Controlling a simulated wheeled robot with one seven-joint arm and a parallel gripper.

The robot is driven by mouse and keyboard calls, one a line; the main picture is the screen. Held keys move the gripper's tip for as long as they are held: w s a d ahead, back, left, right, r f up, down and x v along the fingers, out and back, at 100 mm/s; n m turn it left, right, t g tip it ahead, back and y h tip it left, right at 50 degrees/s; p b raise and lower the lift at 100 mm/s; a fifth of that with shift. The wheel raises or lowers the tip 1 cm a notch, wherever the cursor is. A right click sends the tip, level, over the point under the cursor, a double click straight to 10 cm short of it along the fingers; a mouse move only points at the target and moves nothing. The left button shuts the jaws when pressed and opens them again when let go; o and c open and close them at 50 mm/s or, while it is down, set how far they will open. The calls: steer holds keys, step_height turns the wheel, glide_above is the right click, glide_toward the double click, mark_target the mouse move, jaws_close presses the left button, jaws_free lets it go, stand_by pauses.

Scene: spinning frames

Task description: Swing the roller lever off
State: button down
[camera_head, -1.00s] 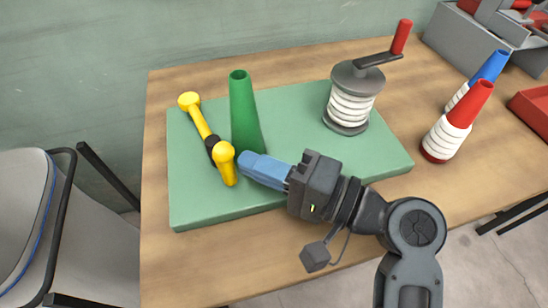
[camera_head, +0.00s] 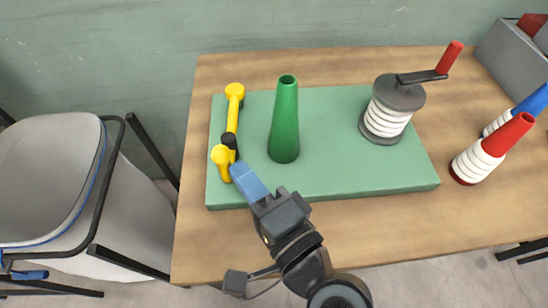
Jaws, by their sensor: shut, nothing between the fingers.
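The roller lever (camera_head: 232,118) is a yellow arm on the left part of the green board. Its far end is a yellow knob near the board's back left corner. Its near end has a black collar and a yellow roller post (camera_head: 221,160) close to the board's left edge. A green cone (camera_head: 284,125) stands upright to its right, with a clear gap between them. My gripper (camera_head: 241,172) has blue fingers, shut and empty. The fingertips are just right of the lever's near end; I cannot tell whether they touch it.
The green board (camera_head: 340,178) lies on a wooden table (camera_head: 370,232). A grey spool (camera_head: 388,110) with white windings and a red-handled crank stands at right. Beyond it are red (camera_head: 492,148) and blue (camera_head: 528,103) cones with white windings. A chair (camera_head: 55,180) stands left of the table.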

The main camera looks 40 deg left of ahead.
steer(key=s+a+t+p, duration=0.1)
steer(key=s+a+p, duration=0.2)
steer(key=s+a, duration=0.3)
steer(key=shift+s+a+m, duration=0.4)
steer(key=shift+a, duration=0.5)
steer(key=shift+s, duration=0.15)
